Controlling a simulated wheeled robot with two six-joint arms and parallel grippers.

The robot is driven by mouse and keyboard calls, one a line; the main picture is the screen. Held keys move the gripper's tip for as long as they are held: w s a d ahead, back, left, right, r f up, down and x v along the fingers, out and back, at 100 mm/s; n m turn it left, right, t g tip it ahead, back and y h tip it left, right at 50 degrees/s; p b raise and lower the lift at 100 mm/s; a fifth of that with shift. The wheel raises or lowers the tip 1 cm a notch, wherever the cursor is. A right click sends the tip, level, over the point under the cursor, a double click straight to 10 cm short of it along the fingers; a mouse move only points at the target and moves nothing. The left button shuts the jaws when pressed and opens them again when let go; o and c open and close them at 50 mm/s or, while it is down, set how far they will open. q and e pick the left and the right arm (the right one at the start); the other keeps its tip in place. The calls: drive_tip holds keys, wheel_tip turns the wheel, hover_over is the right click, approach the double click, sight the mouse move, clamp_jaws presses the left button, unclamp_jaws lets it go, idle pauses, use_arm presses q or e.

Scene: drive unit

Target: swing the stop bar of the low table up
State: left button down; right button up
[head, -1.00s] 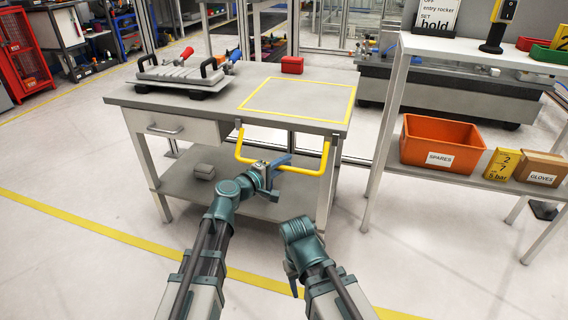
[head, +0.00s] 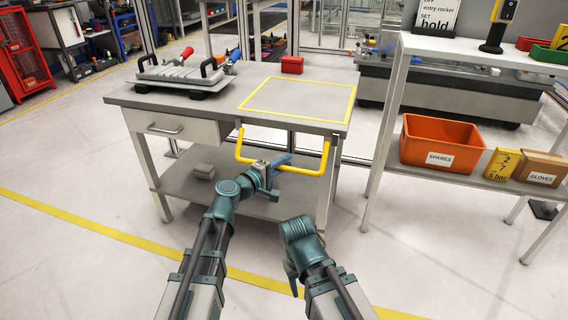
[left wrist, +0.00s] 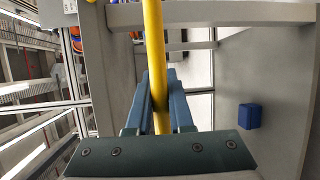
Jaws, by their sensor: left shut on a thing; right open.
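The low table (head: 200,104) has a grey top with a yellow taped square on it. Its yellow stop bar (head: 321,164) is a U shape hanging below the front edge, with the cross part lowest. My left gripper (head: 281,161) is at the cross part of the bar. In the left wrist view the blue fingers (left wrist: 161,100) are shut around the yellow bar (left wrist: 153,40), one on each side. My right gripper (head: 292,278) is low in front of the table, apart from everything; its fingers are mostly hidden by its wrist.
A grey fixture with black handles (head: 183,73) and a red box (head: 292,65) stand on the table top. A shelf with an orange SPARES bin (head: 440,143) stands at right. The taped square is clear.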

use_arm(q)
drive_tip(key=shift+w+r, duration=0.15)
drive_tip(key=shift+r, duration=0.1)
drive_tip(key=s+r+g+y+p, duration=0.1)
drive_tip(key=g+p, duration=0.1)
drive_tip(key=p, duration=0.3)
drive_tip(key=s+r+n+g+y+p, duration=0.1)
drive_tip(key=r+g+p, duration=0.1)
drive_tip(key=p, duration=0.4)
drive_tip(key=s+a+r+n+g+y+p, duration=0.1)
drive_tip(key=r+g+p, duration=0.1)
drive_tip(key=p, duration=0.3)
drive_tip(key=shift+p, duration=0.3)
wheel_tip(320, 180, up, 9)
drive_tip(key=w+n+g+y+p, duration=0.1)
drive_tip(key=g+y+p, duration=0.2)
drive_tip(key=g+p, duration=0.4)
drive_tip(key=p, duration=0.8)
drive_tip(key=shift+w+d+f+n, duration=0.15)
drive_tip(key=shift+d+n, duration=0.15)
drive_tip(key=shift+n, duration=0.1)
